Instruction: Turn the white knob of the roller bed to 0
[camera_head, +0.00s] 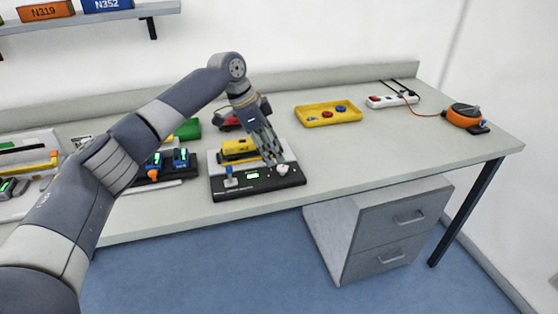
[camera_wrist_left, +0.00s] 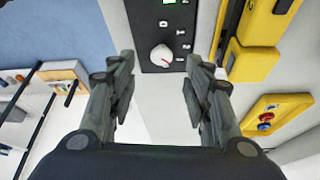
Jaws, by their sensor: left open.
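The white knob (camera_head: 282,169) sits at the right end of the roller bed's black control panel (camera_head: 255,185). In the left wrist view the knob (camera_wrist_left: 161,56) is round with a red mark, and small white labels lie around it on the panel. My left gripper (camera_head: 278,162) is just above and beside the knob in the head view. In the left wrist view its two fingers (camera_wrist_left: 157,80) are spread apart, with the knob between and beyond them, and nothing is held. I cannot tell whether a finger touches the knob. My right gripper is not in view.
The panel has a green display (camera_head: 253,175) and a blue lever (camera_head: 229,176) at left. A yellow machine part (camera_head: 239,148) stands behind it. A yellow tray (camera_head: 328,113) with red and blue pieces, a power strip (camera_head: 392,99) and an orange device (camera_head: 466,115) lie rightward. Bare table lies between.

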